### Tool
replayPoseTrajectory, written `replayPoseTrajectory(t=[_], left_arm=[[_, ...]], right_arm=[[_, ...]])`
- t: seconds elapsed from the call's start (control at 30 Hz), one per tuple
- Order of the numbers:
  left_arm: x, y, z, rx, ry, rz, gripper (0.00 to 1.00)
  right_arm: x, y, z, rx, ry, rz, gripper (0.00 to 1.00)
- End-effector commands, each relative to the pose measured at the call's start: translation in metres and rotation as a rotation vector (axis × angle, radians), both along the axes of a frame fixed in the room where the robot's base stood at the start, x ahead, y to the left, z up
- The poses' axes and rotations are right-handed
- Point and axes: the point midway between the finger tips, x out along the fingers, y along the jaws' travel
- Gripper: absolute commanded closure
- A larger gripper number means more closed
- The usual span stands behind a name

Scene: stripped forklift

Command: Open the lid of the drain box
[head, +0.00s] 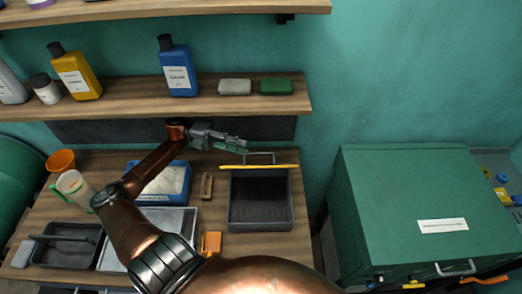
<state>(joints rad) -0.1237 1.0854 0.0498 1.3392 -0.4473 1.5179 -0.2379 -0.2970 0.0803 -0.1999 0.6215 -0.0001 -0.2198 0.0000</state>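A dark grey box (261,224) on the bench looks like the drain box. Its dark interior shows from above. A yellow-edged lid (258,167) with a thin metal handle (261,154) stands at its back side, seen nearly edge-on, so it looks raised. My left gripper (246,146) is behind and slightly left of the handle, its fingers pointing right. They are close to the handle; I cannot tell whether they touch it. The finger gap is too small to judge. My copper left arm crosses in front of the bench's left part. My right gripper is not in view.
A shelf (140,98) with bottles and two soap-like blocks hangs just above my gripper. A blue-and-white box (170,182), trays (68,250) and cups crowd the bench's left. A large green cabinet (420,205) stands right, beyond a gap.

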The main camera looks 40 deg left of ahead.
Motion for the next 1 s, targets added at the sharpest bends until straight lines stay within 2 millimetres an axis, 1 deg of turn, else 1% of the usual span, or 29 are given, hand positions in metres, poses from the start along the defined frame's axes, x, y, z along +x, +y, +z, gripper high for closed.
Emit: replayPoseTrajectory(t=[0.07,0.17,0.4,0.53,0.7,0.9,0.93,1.0], left_arm=[[-0.002,-0.007,0.000,0.004,0.004,-0.018,0.73],[0.000,-0.018,0.000,0.004,0.004,-0.017,0.73],[0.012,-0.054,0.001,0.002,0.002,-0.014,0.73],[0.017,-0.067,0.000,0.002,0.003,-0.013,0.73],[0.020,-0.075,-0.001,0.003,0.003,-0.015,0.73],[0.020,-0.075,-0.002,0.004,0.003,-0.015,0.73],[0.020,-0.075,-0.002,0.003,0.003,-0.015,0.73],[0.020,-0.075,-0.002,0.003,0.003,-0.015,0.78]], right_arm=[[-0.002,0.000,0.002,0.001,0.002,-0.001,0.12],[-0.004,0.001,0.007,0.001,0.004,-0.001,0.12],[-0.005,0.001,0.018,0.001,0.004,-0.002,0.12],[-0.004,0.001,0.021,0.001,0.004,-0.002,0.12],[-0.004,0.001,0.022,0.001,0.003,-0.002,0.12],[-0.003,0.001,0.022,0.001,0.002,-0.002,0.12],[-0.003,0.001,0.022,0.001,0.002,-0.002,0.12],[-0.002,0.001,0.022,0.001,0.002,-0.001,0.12]])
